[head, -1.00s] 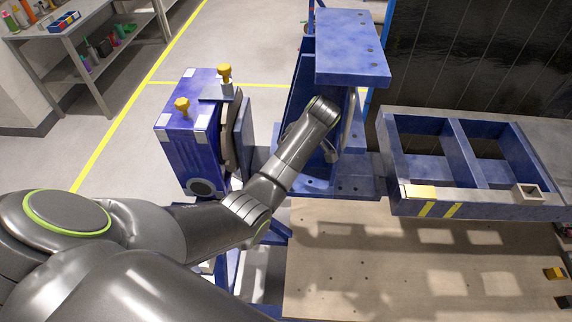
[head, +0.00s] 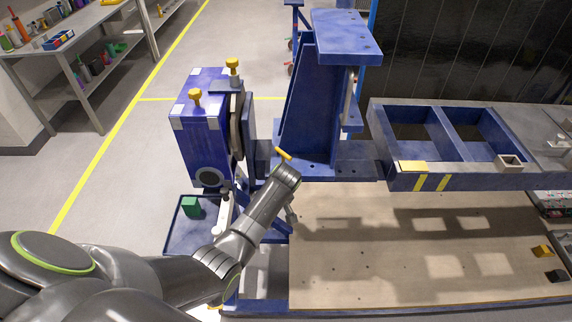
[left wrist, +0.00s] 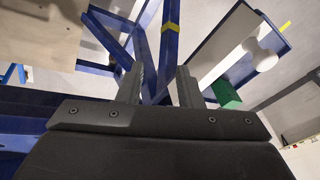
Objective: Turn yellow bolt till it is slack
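Two yellow-headed bolts show in the head view: one (head: 195,97) on top of the blue gearbox-like housing, and one (head: 233,66) on the bracket beside it. A yellow bar (head: 283,153) shows just beyond my left wrist; I cannot tell which piece is the task's bolt. My left gripper (head: 291,215) is mostly hidden behind its own arm, low in front of the jig and away from the two bolts on the housing. In the left wrist view its fingers (left wrist: 158,88) stand apart with nothing between them. My right gripper is not in view.
A blue tray (head: 176,238) with a green block (head: 192,207) stands below the housing, a white cylindrical part (head: 222,213) beside it. The blue upright (head: 310,105) and pocketed blue frame (head: 385,183) stand to the right. A wooden board (head: 400,265) lies in front, mostly clear.

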